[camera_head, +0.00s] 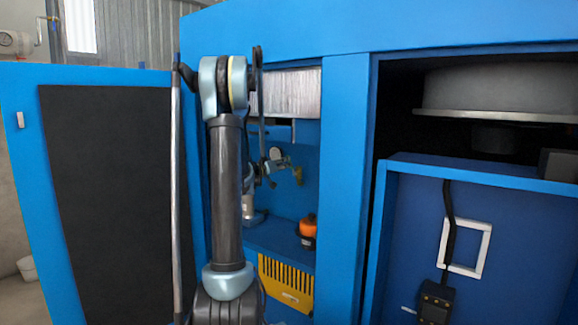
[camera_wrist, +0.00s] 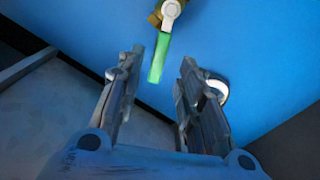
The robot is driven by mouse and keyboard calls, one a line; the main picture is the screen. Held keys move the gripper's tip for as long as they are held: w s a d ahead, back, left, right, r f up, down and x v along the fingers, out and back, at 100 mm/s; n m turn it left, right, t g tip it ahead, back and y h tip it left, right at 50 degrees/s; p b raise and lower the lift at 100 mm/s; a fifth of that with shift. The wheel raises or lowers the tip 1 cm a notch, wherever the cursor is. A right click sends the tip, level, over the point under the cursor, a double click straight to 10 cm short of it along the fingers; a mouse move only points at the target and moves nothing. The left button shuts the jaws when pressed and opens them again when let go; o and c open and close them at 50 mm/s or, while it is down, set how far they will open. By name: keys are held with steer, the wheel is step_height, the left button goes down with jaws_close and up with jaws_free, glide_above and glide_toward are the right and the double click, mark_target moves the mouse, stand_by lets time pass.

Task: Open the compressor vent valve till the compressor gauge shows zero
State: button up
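The vent valve has a green lever handle (camera_wrist: 159,58) on a brass body (camera_wrist: 157,17), on the blue panel in the wrist view. The handle hangs downward in that picture, slightly tilted. My gripper (camera_wrist: 158,68) is open, with one finger on each side of the handle's lower end; neither finger visibly touches it. How deep the handle sits between the fingertips I cannot tell. A round pale gauge (camera_wrist: 219,91) is partly hidden behind the right finger. In the head view a pale disc, likely this gauge (camera_head: 276,153), shows beside my gripper (camera_head: 291,164); its reading is illegible.
The blue cabinet's left door (camera_head: 108,190) stands open. Inside the bay are an orange-topped part (camera_head: 308,226) and a yellow slotted panel (camera_head: 286,284). A blue post (camera_head: 342,170) borders the bay on the right. My arm fills much of the opening.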

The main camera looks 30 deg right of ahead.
steer(key=x, duration=0.5)
steer(key=shift+w+d, duration=0.1)
steer(key=shift+d, duration=0.3)
